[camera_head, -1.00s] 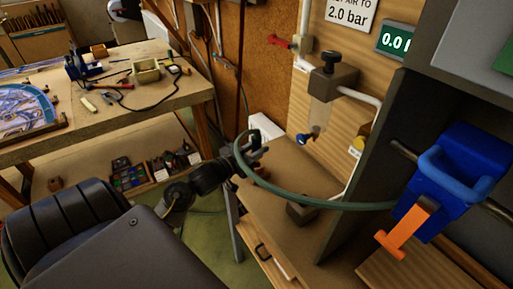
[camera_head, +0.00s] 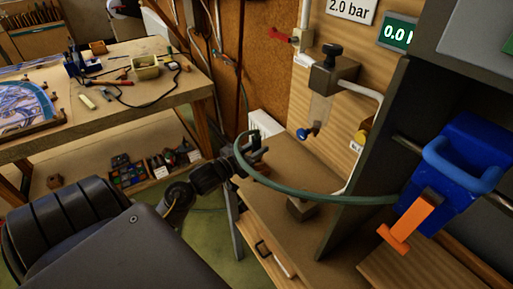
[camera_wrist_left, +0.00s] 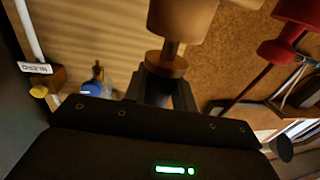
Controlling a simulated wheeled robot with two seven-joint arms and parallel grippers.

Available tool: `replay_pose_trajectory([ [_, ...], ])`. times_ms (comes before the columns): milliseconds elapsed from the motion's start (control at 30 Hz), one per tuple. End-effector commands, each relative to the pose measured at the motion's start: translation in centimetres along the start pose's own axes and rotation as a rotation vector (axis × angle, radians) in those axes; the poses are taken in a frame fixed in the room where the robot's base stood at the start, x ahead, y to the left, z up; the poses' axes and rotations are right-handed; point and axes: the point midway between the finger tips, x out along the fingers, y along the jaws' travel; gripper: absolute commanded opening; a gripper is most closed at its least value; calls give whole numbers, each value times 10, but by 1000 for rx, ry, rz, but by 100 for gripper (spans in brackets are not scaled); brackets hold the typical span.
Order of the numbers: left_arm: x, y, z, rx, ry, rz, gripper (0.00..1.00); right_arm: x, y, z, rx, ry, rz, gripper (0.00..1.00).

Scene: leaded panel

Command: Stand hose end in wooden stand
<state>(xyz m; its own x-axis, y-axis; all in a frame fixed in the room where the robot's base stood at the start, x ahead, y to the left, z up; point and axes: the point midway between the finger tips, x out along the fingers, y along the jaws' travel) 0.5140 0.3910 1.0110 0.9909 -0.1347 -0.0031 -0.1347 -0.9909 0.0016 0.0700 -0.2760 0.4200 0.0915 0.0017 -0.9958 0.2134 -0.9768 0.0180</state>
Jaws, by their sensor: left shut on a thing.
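My left gripper (camera_head: 256,146) is in the middle of the head view, shut on the end of the green hose (camera_head: 318,196). The hose sags from it and curves right to the blue fixture. My right gripper is not in view.
A blue fixture (camera_head: 462,165) with an orange lever (camera_head: 411,222) is at the right, beside a dark upright panel (camera_head: 365,165). A regulator (camera_head: 333,72) hangs on the board above the narrow bench (camera_head: 277,170). A cluttered worktable (camera_head: 130,112) stands at the left.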

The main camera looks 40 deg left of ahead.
Motion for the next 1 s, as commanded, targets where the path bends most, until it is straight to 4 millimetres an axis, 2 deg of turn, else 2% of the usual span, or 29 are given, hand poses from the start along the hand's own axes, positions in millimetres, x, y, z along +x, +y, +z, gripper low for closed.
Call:
replay_pose_trajectory([
  [800,0,0,21,0,1,0,0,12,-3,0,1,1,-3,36],
  [833,0,0,21,0,1,0,28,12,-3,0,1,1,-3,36],
  [1000,0,0,20,1,1,0,50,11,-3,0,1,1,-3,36],
])
